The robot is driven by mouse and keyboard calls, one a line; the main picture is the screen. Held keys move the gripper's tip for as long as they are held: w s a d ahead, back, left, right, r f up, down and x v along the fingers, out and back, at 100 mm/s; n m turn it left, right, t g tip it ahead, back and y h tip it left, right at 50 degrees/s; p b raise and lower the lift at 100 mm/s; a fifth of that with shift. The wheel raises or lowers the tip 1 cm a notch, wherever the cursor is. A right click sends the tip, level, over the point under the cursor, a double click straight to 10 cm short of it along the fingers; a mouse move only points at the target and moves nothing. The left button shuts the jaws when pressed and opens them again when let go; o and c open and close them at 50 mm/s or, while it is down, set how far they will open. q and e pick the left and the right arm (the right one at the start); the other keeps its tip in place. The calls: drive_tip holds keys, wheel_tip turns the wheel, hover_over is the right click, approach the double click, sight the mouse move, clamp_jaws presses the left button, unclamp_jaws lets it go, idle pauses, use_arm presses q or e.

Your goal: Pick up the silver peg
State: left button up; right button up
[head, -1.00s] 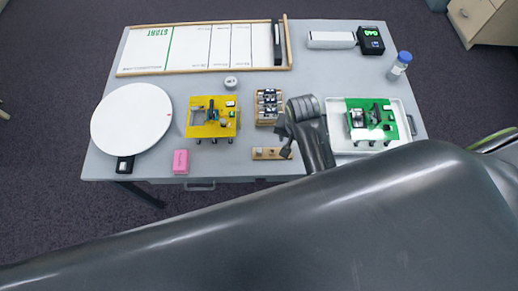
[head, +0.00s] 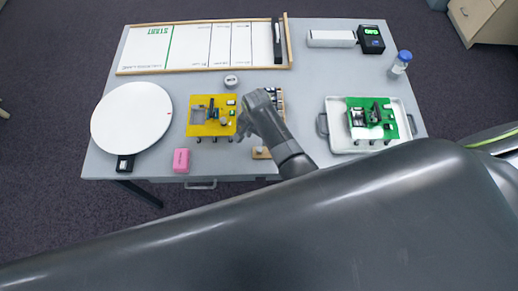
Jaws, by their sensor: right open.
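A small wooden block (head: 259,154) lies near the table's front edge, mostly covered by my right arm. A small light knob shows on it, but I cannot tell whether this is the silver peg. I see no clear silver peg elsewhere. My right gripper (head: 240,134) is open, with its fingertips over the right edge of the yellow board (head: 197,129). Its arm also covers much of the dark-filled wooden rack (head: 280,98). My left gripper is not in view.
A white turntable (head: 130,118) and a pink block (head: 181,160) are at left. A white tray (head: 338,106) holds a green board (head: 385,104). A blue-capped bottle (head: 401,62) stands behind it. A round silver-grey item (head: 231,81) sits mid-table.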

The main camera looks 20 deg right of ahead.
sight(259, 149)
drive_tip(key=shift+f+b, duration=1.1)
drive_tip(key=shift+f, duration=0.55)
drive_tip(key=f+b, duration=0.1)
drive_tip(key=b, duration=0.1)
drive_tip(key=f+b, duration=0.4)
drive_tip(key=shift+s+d+f, duration=0.1)
drive_tip(key=shift+s+d, duration=0.1)
drive_tip(key=shift+d, duration=0.05)
drive_tip(key=shift+c, duration=0.5)
clamp_jaws()
